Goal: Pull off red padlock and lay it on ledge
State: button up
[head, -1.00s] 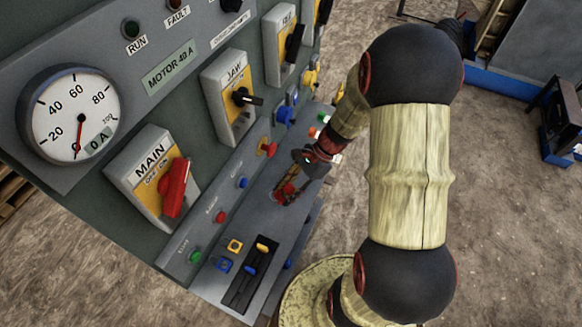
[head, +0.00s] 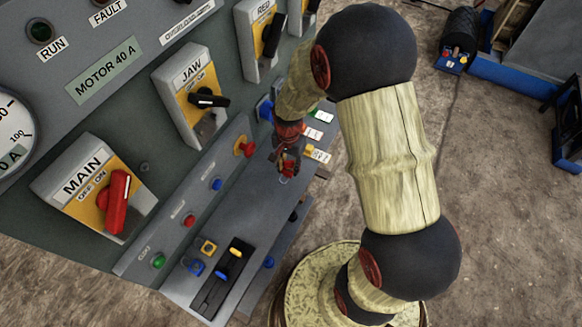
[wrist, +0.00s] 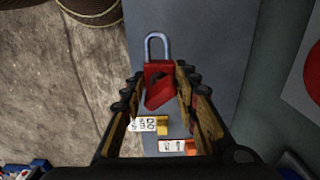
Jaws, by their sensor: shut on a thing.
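The red padlock (wrist: 160,84) with a pale metal shackle (wrist: 157,47) is between the fingers of my gripper (wrist: 158,88) in the wrist view. The fingers are shut on its body, and its shackle points away from my wrist. In the head view my gripper (head: 287,166) holds the padlock (head: 288,169) over the grey ledge (head: 247,187) of the control panel. The ledge also shows behind the padlock in the wrist view (wrist: 205,45). I cannot tell whether the padlock touches it.
Several coloured pieces with white tags (head: 319,154) lie at the far end of the ledge. The MAIN switch (head: 116,203) and JAW switch (head: 206,98) stand on the panel. Push buttons (head: 189,221) line the strip above the ledge. The ledge's middle looks bare.

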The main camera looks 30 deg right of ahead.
aim_at(289, 162)
jog(key=shift+f+b, duration=2.5)
jog(key=shift+f, duration=1.05)
jog(key=shift+f+b, duration=0.3)
jog(key=shift+f, duration=0.2)
jog(key=o, duration=1)
notch_tip(289, 162, up, 12)
